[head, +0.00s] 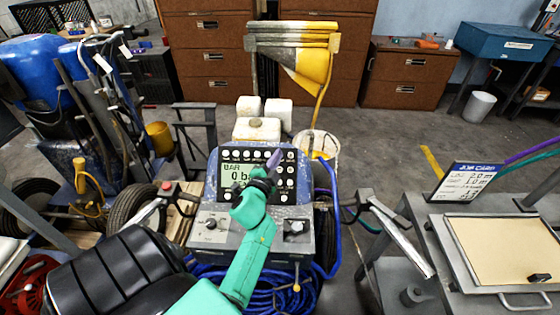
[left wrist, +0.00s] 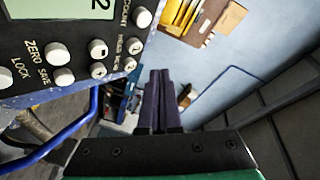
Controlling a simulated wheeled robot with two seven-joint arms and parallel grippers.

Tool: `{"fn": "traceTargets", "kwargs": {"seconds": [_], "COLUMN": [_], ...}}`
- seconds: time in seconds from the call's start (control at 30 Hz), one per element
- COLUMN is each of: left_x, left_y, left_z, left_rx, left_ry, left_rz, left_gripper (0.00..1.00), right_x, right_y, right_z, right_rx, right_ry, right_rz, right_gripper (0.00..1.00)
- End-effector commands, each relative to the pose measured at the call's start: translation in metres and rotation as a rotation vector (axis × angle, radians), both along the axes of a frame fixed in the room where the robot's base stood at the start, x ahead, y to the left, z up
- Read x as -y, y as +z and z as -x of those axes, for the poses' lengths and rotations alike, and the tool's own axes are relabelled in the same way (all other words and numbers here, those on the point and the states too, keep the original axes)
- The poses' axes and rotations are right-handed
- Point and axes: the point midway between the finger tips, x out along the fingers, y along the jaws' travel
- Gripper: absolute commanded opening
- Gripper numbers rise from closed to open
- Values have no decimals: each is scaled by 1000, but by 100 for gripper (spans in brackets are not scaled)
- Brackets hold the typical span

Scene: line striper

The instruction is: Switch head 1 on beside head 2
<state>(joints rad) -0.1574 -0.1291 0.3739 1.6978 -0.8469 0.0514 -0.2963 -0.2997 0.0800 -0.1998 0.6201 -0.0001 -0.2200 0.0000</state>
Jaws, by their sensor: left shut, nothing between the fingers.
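My left gripper (head: 273,158) is shut and empty, in front of the panel's right part, hiding some controls. In the left wrist view the shut fingers (left wrist: 160,75) point past the panel, apart from its edge.
Blue hose (head: 330,215) runs down the panel's right side and coils below it. Two more knobs (head: 210,225) sit on the lower console. A job card (head: 470,182) stands on a bench at right. Handlebars (head: 400,235) flank the console.

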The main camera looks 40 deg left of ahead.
Motion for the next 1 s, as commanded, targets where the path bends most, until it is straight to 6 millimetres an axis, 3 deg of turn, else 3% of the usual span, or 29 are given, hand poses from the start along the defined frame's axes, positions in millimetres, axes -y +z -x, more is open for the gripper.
{"fn": "traceTargets", "kwargs": {"seconds": [0.03, 0.2, 1.0], "left_x": [-3, -11, -12], "left_y": [-10, -19, -20], "left_z": [-4, -13, -16], "left_rx": [2, 0, 0], "left_ry": [-1, 0, 0], "left_rz": [-3, -1, -1], "left_gripper": [0, 0, 0], "right_x": [0, 0, 0], "right_y": [-11, -21, -21], "right_z": [0, 0, 0], "right_rx": [0, 0, 0], "right_ry": [0, 0, 0], "right_rz": [0, 0, 0], "right_gripper": [50, 50, 50]}}
